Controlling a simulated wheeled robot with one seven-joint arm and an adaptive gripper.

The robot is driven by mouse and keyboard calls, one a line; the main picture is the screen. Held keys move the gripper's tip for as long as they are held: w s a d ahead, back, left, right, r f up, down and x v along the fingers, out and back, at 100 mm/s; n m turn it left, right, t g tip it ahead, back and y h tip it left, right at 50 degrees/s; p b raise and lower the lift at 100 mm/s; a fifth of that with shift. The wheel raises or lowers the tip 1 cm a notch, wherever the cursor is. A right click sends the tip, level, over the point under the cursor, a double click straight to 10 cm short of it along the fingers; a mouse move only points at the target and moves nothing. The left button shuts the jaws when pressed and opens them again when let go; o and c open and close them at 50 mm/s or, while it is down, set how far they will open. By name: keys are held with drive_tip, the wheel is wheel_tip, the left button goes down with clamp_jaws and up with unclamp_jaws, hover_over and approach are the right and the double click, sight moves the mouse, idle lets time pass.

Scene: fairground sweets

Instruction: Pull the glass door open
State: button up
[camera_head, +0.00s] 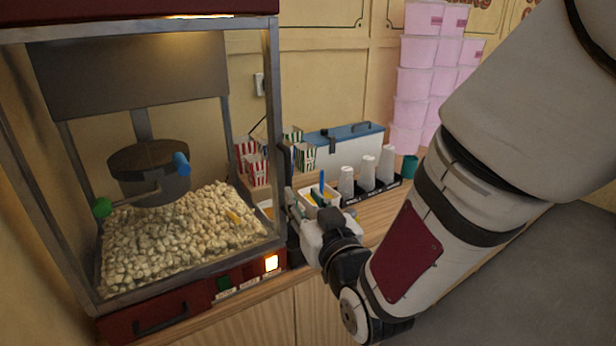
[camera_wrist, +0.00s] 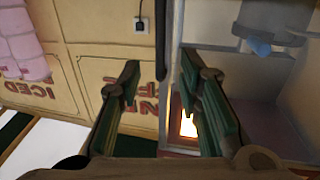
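The popcorn machine's glass door shows a metal frame (camera_head: 273,120) at its front right edge in the head view. It looks shut, though the clear glass is hard to see. A dark upright bar (camera_head: 284,165), which looks like the handle, stands beside that edge. My gripper (camera_head: 291,200) is low by this edge, with its fingertips partly hidden. In the wrist view, my gripper (camera_wrist: 160,64) is open, its two green-sided fingers spread apart. A dark upright bar (camera_wrist: 165,40) shows in the gap between them; I cannot tell whether either finger touches it.
Popcorn (camera_head: 180,240) fills the machine under a kettle (camera_head: 150,170). Right of the machine, striped boxes (camera_head: 255,165), a tray of white cups (camera_head: 367,172), a blue-lidded cooler (camera_head: 345,138) and stacked pink tubs (camera_head: 415,85) crowd the counter (camera_head: 372,232). Floor (camera_head: 520,275) is clear at right.

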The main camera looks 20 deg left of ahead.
sight(289, 179)
drive_tip(key=b+x, duration=0.2)
drive_tip(key=b, duration=0.2)
drive_tip(key=shift+w+d+f, duration=0.1)
drive_tip(key=shift+w, duration=0.05)
drive_tip(key=b, duration=0.3)
drive_tip(key=shift+f+b, duration=0.1)
drive_tip(key=shift+b, duration=0.25)
drive_tip(key=x, duration=0.8)
drive_tip(key=shift+a+b, duration=0.3)
drive_tip(key=shift+c, duration=0.4)
clamp_jaws()
